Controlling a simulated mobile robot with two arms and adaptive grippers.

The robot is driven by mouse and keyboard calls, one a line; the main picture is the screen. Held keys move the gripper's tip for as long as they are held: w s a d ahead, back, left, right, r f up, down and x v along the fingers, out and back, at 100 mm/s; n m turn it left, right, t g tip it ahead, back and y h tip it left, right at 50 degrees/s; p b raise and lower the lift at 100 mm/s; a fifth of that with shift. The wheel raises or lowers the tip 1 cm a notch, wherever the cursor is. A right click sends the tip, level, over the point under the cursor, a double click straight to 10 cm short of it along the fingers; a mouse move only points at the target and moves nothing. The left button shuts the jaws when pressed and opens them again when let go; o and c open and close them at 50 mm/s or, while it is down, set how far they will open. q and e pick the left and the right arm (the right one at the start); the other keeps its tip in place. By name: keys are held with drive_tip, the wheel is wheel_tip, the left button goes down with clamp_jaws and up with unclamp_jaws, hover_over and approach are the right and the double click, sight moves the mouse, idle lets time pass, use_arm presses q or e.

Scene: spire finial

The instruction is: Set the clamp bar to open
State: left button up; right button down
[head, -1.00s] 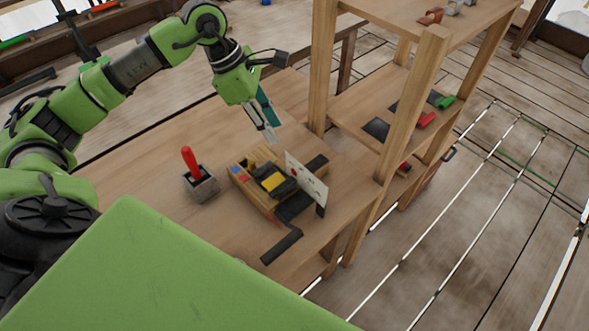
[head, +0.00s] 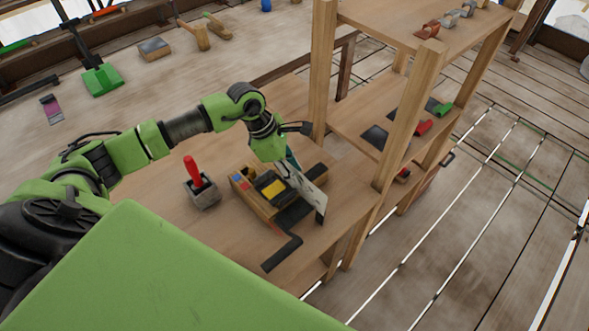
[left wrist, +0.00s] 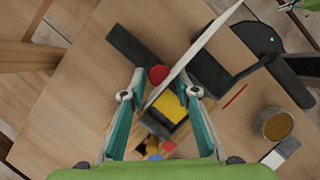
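A wooden fixture (head: 257,203) stands on the workbench, with a yellow block (head: 273,187), black parts and a white panel (head: 311,192) upright along its right side. A black cranked bar (head: 284,254) runs from it toward the bench's front edge. I cannot tell for sure which black part is the clamp bar. My left gripper (head: 288,180) is low over the fixture, beside the panel. In the left wrist view its fingers (left wrist: 164,86) are apart, with the yellow block (left wrist: 169,106), a red knob (left wrist: 158,75) and the panel's edge (left wrist: 195,49) showing between them. My right gripper is out of view.
A grey holder (head: 203,193) with a red handle (head: 192,170) stands left of the fixture. Wooden shelf posts (head: 400,125) rise close on the right. A round tin (left wrist: 273,124) shows in the left wrist view. The bench left of the holder is clear.

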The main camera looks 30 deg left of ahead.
use_arm(q)
drive_tip(key=shift+w+d+f, duration=0.1)
drive_tip(key=shift+d+f, duration=0.05)
drive_tip(key=shift+f, duration=0.25)
clamp_jaws()
drive_tip(key=shift+w+d+f+b, duration=0.1)
drive_tip(key=shift+w+f+b, duration=0.05)
drive_tip(key=shift+w+b, duration=0.2)
drive_tip(key=w+b, duration=0.2)
drive_tip(key=w+d+b, duration=0.1)
drive_tip(key=w, duration=0.1)
drive_tip(key=w+d+b, duration=0.1)
drive_tip(key=w+b, duration=0.1)
drive_tip(key=w, duration=0.1)
drive_tip(key=shift+d+f+b, duration=0.1)
drive_tip(key=shift+d+b, duration=0.1)
drive_tip(key=shift+b, duration=0.15)
drive_tip(key=shift+w+d, duration=0.15)
drive_tip(key=shift+w, duration=0.1)
drive_tip(key=shift+r, duration=0.35)
